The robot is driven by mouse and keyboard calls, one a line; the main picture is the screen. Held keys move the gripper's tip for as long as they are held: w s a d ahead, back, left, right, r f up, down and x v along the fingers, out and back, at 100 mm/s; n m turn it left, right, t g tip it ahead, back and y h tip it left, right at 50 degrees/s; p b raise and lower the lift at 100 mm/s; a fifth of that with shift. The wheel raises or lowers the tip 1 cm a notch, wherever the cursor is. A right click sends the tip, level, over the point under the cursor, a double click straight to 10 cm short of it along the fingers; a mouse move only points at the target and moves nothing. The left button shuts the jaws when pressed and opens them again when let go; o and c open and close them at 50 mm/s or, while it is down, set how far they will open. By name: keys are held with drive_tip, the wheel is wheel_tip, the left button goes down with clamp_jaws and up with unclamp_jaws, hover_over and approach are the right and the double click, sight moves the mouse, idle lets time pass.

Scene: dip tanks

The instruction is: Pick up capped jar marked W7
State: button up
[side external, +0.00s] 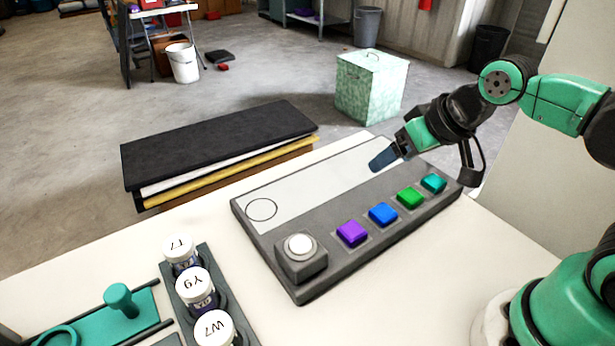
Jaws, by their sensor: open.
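The capped jar marked W7 (214,330) stands nearest the camera in a dark grey rack (207,256) at the lower left. Its white cap shows, and its lower body is cut off by the frame's edge. Behind it in the same rack stand the jar marked Y9, or 6Y as it reads here, (195,290) and the jar marked T7 or similar (180,252). My gripper (384,160) is far up and right of the jars, above the right end of a grey panel. It is open, and nothing shows between its fingers.
The grey panel (285,275) has a white button (300,246) and purple, blue, green and teal blocks. A teal slide with a knob (120,299) lies left of the rack. Black-topped stacked boards (220,145) lie beyond. Bare table separates rack and panel.

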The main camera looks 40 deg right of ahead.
sight(208, 345)
drive_tip(key=w+a+f+m+g+y, duration=0.1)
drive_tip(key=a+m+g+y, duration=0.1)
drive_tip(key=a, duration=0.3)
drive_tip(key=w+a+f+m+g+y, duration=0.1)
drive_tip(key=a+m+g+y, duration=0.2)
drive_tip(key=a, duration=0.3)
drive_tip(key=w+a+f+m+g+y, duration=0.1)
drive_tip(key=a+m+g+y, duration=0.2)
drive_tip(key=a+m+y, duration=0.1)
drive_tip(key=shift+w+a+f+m, duration=0.1)
drive_tip(key=shift+a+f+m, duration=0.05)
drive_tip(key=shift+a, duration=0.3)
drive_tip(key=shift+w+a+f+m, duration=0.1)
drive_tip(key=shift+a+f+m, duration=0.05)
drive_tip(key=shift+a, duration=0.25)
drive_tip(key=a+f+g, duration=0.1)
drive_tip(key=s+a+m+g+y, duration=0.1)
drive_tip(key=a+g, duration=0.1)
drive_tip(key=s+a+f+m+g+y, duration=0.1)
drive_tip(key=shift+s+a+f+g, duration=0.15)
drive_tip(key=shift+f+g, duration=0.15)
drive_tip(key=shift+f, duration=0.05)
drive_tip(key=x, duration=1.1)
drive_tip(key=shift+s+a+r, duration=0.1)
drive_tip(key=shift+a, duration=0.35)
clamp_jaws()
drive_tip(key=shift+r, duration=0.15)
